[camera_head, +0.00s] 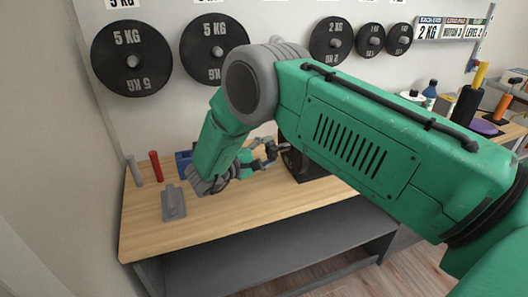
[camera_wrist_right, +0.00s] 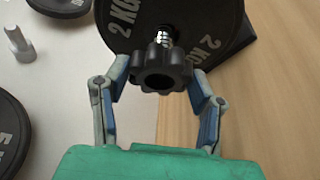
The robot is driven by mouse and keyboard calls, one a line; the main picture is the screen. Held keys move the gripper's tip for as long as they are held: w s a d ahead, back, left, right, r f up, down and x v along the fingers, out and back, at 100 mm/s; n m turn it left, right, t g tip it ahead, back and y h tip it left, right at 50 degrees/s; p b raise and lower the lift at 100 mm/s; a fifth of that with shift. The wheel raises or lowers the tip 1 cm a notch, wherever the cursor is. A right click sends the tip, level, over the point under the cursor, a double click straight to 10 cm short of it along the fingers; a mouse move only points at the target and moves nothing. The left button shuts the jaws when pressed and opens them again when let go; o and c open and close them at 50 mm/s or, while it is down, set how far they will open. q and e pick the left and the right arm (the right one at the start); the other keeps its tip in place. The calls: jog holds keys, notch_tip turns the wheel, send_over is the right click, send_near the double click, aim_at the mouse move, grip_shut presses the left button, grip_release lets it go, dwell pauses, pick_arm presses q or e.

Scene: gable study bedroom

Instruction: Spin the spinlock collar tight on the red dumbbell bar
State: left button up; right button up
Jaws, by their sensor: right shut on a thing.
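The black star-shaped spinlock collar (camera_wrist_right: 161,70) sits in front of a black 2 KG plate (camera_wrist_right: 215,22) in the right wrist view. A short silver threaded bar end (camera_wrist_right: 164,38) shows just above it. No red part of that bar is visible. My right gripper (camera_wrist_right: 160,80) has one finger on each side of the collar and is shut on it. In the head view my right gripper (camera_head: 268,153) reaches over the bench, beside a dark holder (camera_head: 298,168); my own arm hides much of that area. My left gripper is not in view.
The wooden bench (camera_head: 240,210) has a clear front. A red cylinder (camera_head: 155,166), a grey cylinder (camera_head: 134,170), a grey flat tool (camera_head: 173,202) and a blue item (camera_head: 183,163) stand at its left. Plates (camera_head: 131,58) hang on the wall. Bottles (camera_head: 430,92) are at right.

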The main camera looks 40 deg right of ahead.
jog(key=shift+d, duration=0.1)
jog(key=o, duration=1.2)
jog(key=a, duration=0.4)
jog(key=s+a, duration=0.1)
jog(key=a, duration=0.3)
jog(key=a+r, duration=0.1)
jog(key=a, duration=0.2)
jog(key=shift+s+a+r, duration=0.1)
jog(key=shift+s+a, duration=0.25)
jog(key=shift+a, duration=0.05)
